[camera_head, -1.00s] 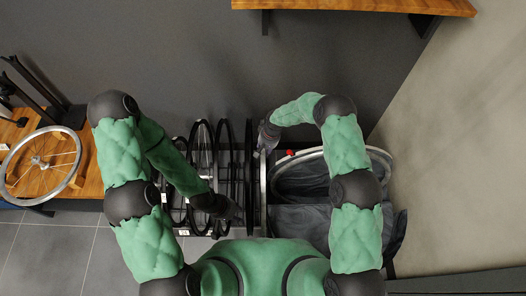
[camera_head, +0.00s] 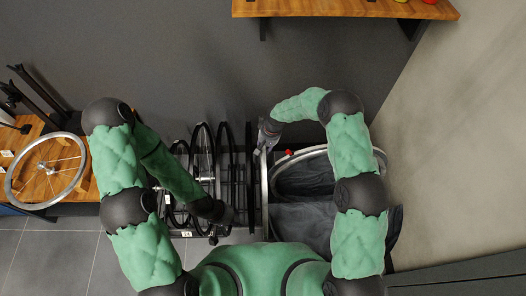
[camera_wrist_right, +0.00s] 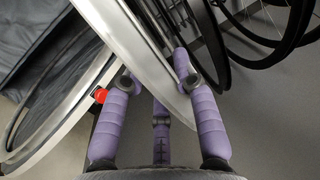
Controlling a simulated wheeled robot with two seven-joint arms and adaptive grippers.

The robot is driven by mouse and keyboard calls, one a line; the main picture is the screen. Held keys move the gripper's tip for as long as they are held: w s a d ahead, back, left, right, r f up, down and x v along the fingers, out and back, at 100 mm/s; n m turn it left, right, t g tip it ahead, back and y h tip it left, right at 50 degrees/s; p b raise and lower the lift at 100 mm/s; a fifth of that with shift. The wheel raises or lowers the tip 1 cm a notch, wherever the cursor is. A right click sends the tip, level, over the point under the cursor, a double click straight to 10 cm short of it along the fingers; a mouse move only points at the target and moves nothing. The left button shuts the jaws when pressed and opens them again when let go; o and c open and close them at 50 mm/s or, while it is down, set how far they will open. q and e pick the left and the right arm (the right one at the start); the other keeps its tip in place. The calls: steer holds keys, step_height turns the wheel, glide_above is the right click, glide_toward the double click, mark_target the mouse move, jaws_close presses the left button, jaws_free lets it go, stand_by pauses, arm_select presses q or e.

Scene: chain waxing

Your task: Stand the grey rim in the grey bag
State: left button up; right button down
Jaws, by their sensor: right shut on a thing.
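The grey rim (camera_head: 264,188) hangs upright and nearly edge-on to the head camera, beside the left side of the grey bag (camera_head: 305,223). My right gripper (camera_head: 262,148) is shut on it near its top. In the right wrist view the rim (camera_wrist_right: 135,45) passes between the fingers of that gripper (camera_wrist_right: 155,84). The bag is dark, with an open mouth, and my right arm hides part of it. I cannot tell how far the rim overlaps the bag. My left gripper (camera_head: 222,212) is by the black wheels; its fingers are not clear.
Several black wheels (camera_head: 203,150) stand in a row left of the rim. A silver curved band (camera_wrist_right: 62,112) with a red part (camera_wrist_right: 100,95) lies close to my right gripper. A wooden shelf (camera_head: 340,8) is above.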

step_height(320, 180, up, 6)
steer(key=shift+r+p, duration=0.25)
steer(key=shift+p, duration=1)
step_height(320, 180, up, 16)
steer(key=p, duration=0.8)
steer(key=shift+w+r, duration=0.1)
